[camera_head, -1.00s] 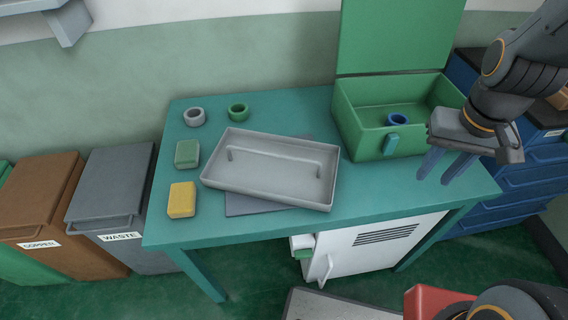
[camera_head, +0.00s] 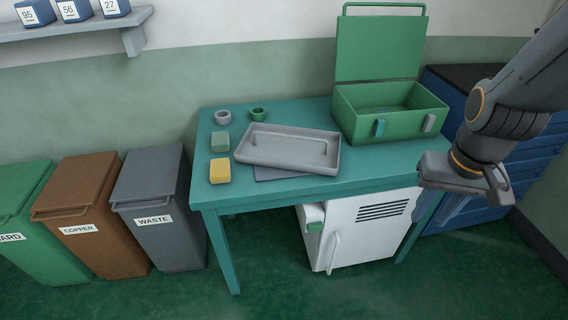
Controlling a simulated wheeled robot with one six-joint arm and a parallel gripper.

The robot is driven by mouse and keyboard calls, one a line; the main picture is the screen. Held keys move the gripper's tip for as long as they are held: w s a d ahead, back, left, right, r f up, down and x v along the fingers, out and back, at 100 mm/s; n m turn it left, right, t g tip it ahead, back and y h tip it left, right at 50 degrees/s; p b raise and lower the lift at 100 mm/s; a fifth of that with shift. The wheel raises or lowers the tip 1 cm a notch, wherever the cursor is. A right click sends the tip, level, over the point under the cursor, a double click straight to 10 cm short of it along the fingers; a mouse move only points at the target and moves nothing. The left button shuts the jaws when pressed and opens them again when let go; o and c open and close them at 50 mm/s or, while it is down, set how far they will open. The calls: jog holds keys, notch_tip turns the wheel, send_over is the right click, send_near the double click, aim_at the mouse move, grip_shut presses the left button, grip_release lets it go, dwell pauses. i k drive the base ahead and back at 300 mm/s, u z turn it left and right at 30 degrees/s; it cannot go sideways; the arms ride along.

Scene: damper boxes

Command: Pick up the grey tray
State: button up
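The grey tray (camera_head: 250,156) is shallow and rectangular, with a raised bar handle (camera_head: 290,145) inside. It sits on the teal table (camera_head: 300,187), partly over a flat blue-grey sheet (camera_head: 272,174), slightly turned. My gripper (camera_head: 452,206) is to the right of the tray, beyond the table's right edge and well apart from it. Its fingers blend into the blue drawers behind, so their opening is unclear. I see nothing held in it.
A green box (camera_head: 375,130) with its lid up stands at the table's back right. A yellow block (camera_head: 220,171), a green block (camera_head: 220,141), a grey ring (camera_head: 223,117) and a green ring (camera_head: 258,114) are left of and behind the tray. Bins (camera_head: 157,205) stand left.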

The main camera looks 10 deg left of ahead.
aim_at(314, 151)
jog(key=u, duration=0.35)
jog(key=i, duration=0.95)
jog(key=z, duration=0.05)
